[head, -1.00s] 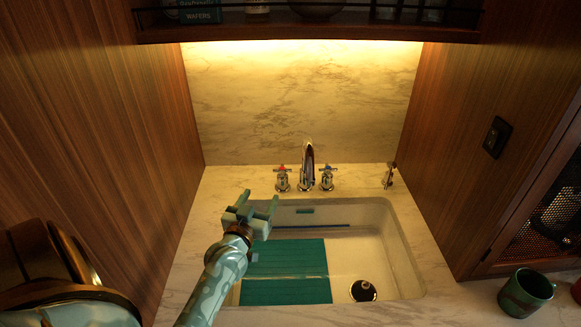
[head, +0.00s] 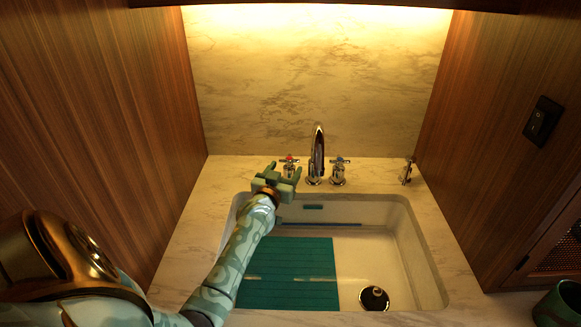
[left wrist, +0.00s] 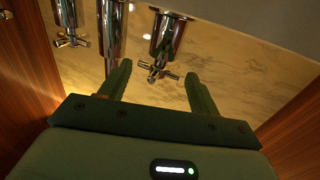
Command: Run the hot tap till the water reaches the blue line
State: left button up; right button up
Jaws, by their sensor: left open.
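The hot tap handle (head: 289,160), a chrome cross with a red mark, stands left of the chrome spout (head: 318,150). It also shows in the left wrist view (left wrist: 160,70), near the gap between my fingertips. My left gripper (head: 283,171) is open and empty, its fingers pointing at the handle and partly covering its lower part. I cannot tell whether they touch it. The cold tap handle (head: 339,163) is right of the spout. The blue line (head: 330,225) runs along the inner back wall of the white sink (head: 420,260). No stream shows below the spout; the water level is unclear.
A teal ribbed mat (head: 287,260) lies in the sink's left part, with a dark round drain (head: 374,298) beside it. A small chrome fitting (head: 407,172) stands at the counter's right. Wooden walls flank the sink; a dark green mug (head: 562,303) is at lower right.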

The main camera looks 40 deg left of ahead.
aim_at(289, 162)
pick_arm(q)
jog(key=b+x, duration=0.1)
jog(key=x, duration=0.3)
jog(key=shift+w, duration=0.15)
